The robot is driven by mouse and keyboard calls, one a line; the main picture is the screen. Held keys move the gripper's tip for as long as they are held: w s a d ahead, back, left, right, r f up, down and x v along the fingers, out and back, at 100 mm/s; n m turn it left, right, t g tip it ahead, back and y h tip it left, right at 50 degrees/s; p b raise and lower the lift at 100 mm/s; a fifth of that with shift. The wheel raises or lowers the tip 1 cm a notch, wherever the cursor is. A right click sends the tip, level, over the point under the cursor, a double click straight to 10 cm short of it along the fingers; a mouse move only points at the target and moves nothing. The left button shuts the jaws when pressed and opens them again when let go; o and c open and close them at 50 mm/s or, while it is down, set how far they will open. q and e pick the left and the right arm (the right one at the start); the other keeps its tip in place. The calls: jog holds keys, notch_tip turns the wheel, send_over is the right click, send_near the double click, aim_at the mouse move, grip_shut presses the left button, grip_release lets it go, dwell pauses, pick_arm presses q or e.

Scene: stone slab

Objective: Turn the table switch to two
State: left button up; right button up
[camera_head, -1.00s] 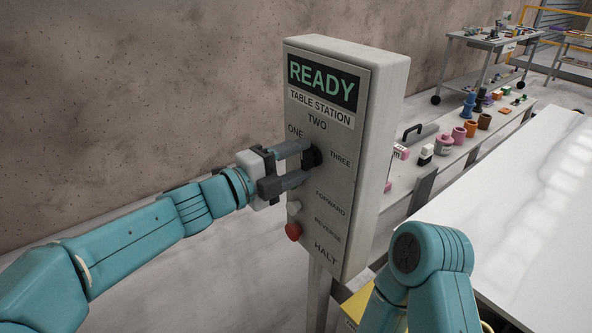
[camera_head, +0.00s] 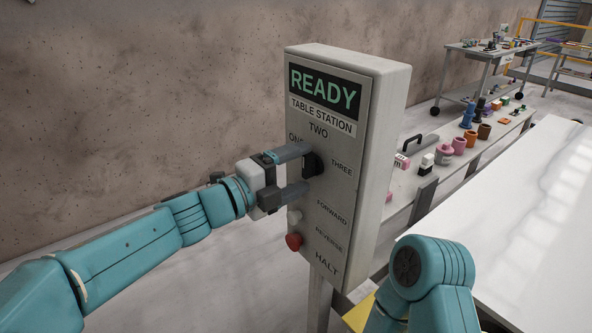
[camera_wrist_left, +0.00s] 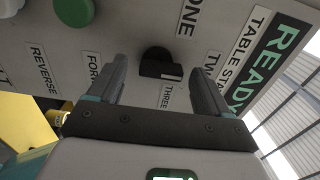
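The table switch is a black rotary knob (camera_head: 313,164) on the grey TABLE STATION panel (camera_head: 345,215), with labels ONE, TWO and THREE around it. In the left wrist view the knob (camera_wrist_left: 158,62) shows a white mark on its side toward TWO and THREE; its exact setting is hard to tell. My left gripper (camera_head: 307,169) is open, its fingers on either side of the knob. In the left wrist view clear gaps show between the knob and both fingers. The panel's display (camera_head: 324,90) reads READY. My right gripper is out of view.
A white table (camera_head: 530,215) lies at the right. A bench (camera_head: 428,176) with several coloured items stands behind the panel, with a cart (camera_head: 484,58) farther back.

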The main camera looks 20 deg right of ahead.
pick_arm(q)
jog(key=b+v, duration=0.1)
jog(key=v, duration=1.5)
jog(key=shift+a+r, duration=0.1)
jog(key=shift+a, duration=0.05)
